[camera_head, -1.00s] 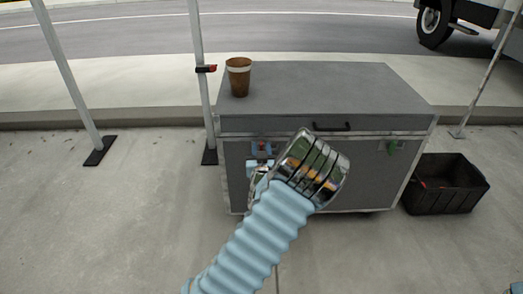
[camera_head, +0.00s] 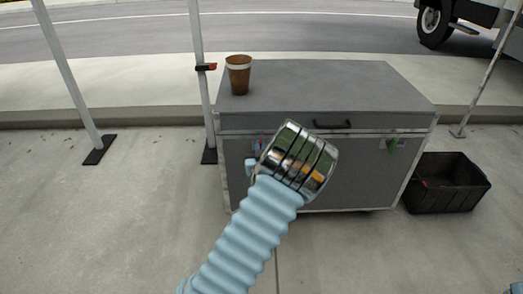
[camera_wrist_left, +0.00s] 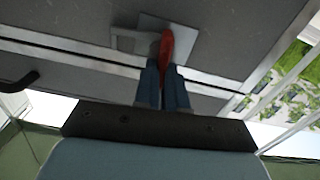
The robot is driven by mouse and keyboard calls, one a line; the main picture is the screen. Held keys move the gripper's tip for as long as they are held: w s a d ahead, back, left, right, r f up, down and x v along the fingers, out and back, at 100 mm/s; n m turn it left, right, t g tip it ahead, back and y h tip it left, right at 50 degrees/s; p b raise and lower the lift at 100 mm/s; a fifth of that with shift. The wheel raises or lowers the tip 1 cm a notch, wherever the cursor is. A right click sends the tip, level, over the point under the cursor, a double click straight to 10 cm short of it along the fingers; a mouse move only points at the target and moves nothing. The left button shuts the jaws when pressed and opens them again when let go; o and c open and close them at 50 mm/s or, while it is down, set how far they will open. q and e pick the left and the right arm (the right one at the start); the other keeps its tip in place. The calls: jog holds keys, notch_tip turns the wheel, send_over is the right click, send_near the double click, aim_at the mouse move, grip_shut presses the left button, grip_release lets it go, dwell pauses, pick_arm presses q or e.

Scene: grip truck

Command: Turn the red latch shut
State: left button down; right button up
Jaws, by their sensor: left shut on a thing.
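The red latch (camera_wrist_left: 166,46) sits on a pale metal plate (camera_wrist_left: 190,44) on the front of the grey case. In the left wrist view its handle stands along the finger direction, its lower end between my fingertips. My left gripper (camera_wrist_left: 164,70) is shut on the latch. In the head view my chrome wrist hides most of the latch and the fingers.
A brown cup (camera_head: 239,75) stands on top. A black crate (camera_head: 447,200) is at right, a pole (camera_head: 199,75) at left.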

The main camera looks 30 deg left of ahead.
pick_arm(q)
jog(key=n+b, duration=0.3)
jog(key=n, duration=0.2)
jog(key=a+n+b, duration=0.1)
jog(key=n+b, duration=0.3)
jog(key=n, duration=0.2)
jog(key=f+n+b, duration=0.1)
jog(key=n+b, duration=0.2)
jog(key=n, duration=0.2)
jog(key=shift+s+a+n+b, duration=0.2)
jog(key=shift+s+n+b, duration=0.1)
jog(key=shift+n+b, duration=0.1)
jog(key=shift+f, duration=0.1)
jog(key=c, duration=1.4)
grip_release()
jog(key=shift+o, duration=1)
jog(key=shift+f, duration=0.1)
jog(key=shift+d, duration=0.1)
